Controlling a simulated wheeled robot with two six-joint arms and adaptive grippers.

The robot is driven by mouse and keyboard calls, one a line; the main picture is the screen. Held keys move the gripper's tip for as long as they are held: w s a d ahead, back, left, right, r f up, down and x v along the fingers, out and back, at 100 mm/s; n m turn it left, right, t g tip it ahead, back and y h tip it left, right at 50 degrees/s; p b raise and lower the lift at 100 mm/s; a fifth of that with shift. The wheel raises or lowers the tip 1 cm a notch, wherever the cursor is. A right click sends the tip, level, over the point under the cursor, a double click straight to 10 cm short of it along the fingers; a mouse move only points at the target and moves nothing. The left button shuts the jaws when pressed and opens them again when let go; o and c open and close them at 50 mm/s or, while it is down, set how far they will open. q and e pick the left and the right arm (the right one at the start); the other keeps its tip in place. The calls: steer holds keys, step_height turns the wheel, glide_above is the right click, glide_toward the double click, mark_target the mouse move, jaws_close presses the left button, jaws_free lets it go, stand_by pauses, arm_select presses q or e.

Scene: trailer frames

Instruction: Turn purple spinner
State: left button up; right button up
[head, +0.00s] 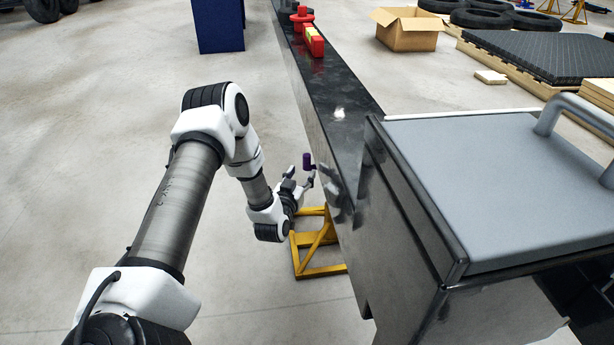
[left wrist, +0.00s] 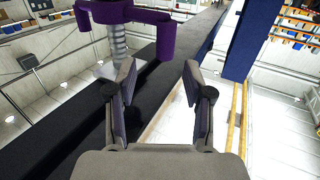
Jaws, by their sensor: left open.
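The purple spinner (head: 307,161) shows small in the head view, at the near side of the long dark beam (head: 345,118). In the left wrist view the spinner (left wrist: 106,12) is large at the top left, with rounded arm ends and a threaded grey shaft behind it. One arm end (left wrist: 166,41) shows above and between my fingers. My left gripper (head: 299,181) is close to the spinner; it is open and empty in the left wrist view (left wrist: 159,72). Whether a finger touches the spinner I cannot tell. My right gripper is not in view.
A yellow stand (head: 318,262) is under the beam, below my gripper. A grey-topped metal box (head: 490,180) with a handle is at the right. Red and yellow parts (head: 314,41) sit on the beam farther off. Open floor lies to the left.

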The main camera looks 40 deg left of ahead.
mark_target(305, 159)
arm_select(q)
steer(key=b+x, duration=0.1)
steer(key=x, duration=0.1)
steer(key=b+x, duration=0.1)
steer(key=x, duration=0.2)
steer(key=r+b+x, duration=0.1)
steer(key=x, duration=0.1)
steer(key=shift+w+a+b, duration=0.15)
steer(key=shift+a+b, duration=0.15)
steer(key=shift+a, duration=0.25)
steer(key=shift+w, duration=0.15)
steer(key=shift+r, duration=0.1)
jaws_close()
